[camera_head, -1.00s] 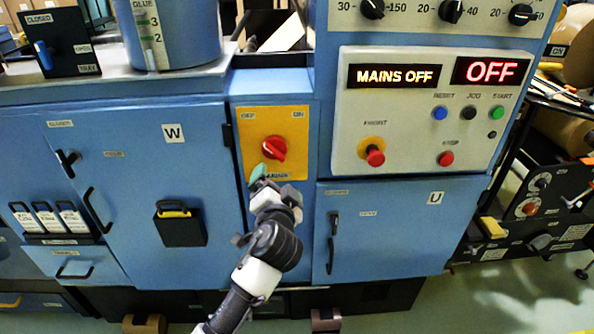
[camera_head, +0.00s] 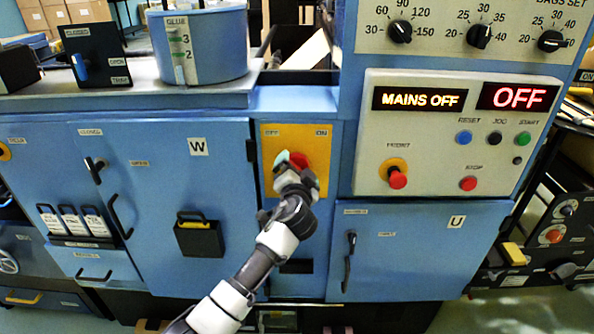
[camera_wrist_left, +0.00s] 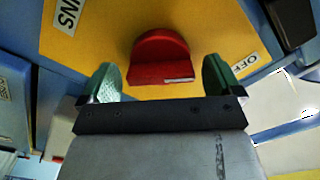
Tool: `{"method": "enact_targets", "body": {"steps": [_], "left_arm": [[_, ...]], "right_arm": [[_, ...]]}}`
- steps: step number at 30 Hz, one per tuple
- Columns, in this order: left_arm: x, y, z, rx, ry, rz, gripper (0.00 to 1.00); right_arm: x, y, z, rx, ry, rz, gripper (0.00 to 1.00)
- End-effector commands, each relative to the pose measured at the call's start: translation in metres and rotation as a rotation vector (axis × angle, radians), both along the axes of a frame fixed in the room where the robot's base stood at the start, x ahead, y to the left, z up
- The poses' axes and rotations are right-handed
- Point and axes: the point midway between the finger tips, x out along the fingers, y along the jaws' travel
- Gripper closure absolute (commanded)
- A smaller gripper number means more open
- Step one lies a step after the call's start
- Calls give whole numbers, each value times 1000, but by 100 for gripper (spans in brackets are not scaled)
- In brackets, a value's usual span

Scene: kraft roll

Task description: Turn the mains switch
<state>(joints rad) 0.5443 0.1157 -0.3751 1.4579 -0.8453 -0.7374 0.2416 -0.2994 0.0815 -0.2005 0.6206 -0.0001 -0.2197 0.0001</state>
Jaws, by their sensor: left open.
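The mains switch is a red rotary knob (camera_head: 299,160) on a yellow plate (camera_head: 318,143) marked OFF at left and ON at right. In the head view my left gripper (camera_head: 290,163) is in front of the knob and hides part of it. In the left wrist view the gripper (camera_wrist_left: 162,82) is open, with one green fingertip on each side of the red knob (camera_wrist_left: 160,55). Gaps show between the fingertips and the knob. The display (camera_head: 419,99) reads MAINS OFF. My right gripper is not in view.
The panel right of the switch carries a red FRONT button (camera_head: 397,178), a red STOP button (camera_head: 468,183) and smaller buttons. A blue glue pot (camera_head: 222,45) stands on the ledge above left. Cabinet doors with handles flank the switch.

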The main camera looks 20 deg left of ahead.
Motion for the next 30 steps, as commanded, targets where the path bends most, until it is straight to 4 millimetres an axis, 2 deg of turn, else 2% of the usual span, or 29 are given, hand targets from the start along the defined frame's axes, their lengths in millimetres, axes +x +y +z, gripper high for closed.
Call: {"method": "enact_targets", "body": {"steps": [4, 12, 14, 23, 30], "left_arm": [[0, 0, 0, 0, 0, 0, 8], [0, 0, 0, 0, 0, 0, 49], [0, 0, 0, 0, 0, 0, 56], [0, 0, 0, 41, 13, 0, 56], [0, -1, 1, 179, 52, -1, 56]], "right_arm": [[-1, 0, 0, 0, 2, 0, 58], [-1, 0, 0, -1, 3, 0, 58], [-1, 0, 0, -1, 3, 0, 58], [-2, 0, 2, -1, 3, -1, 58], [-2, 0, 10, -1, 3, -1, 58]]}}
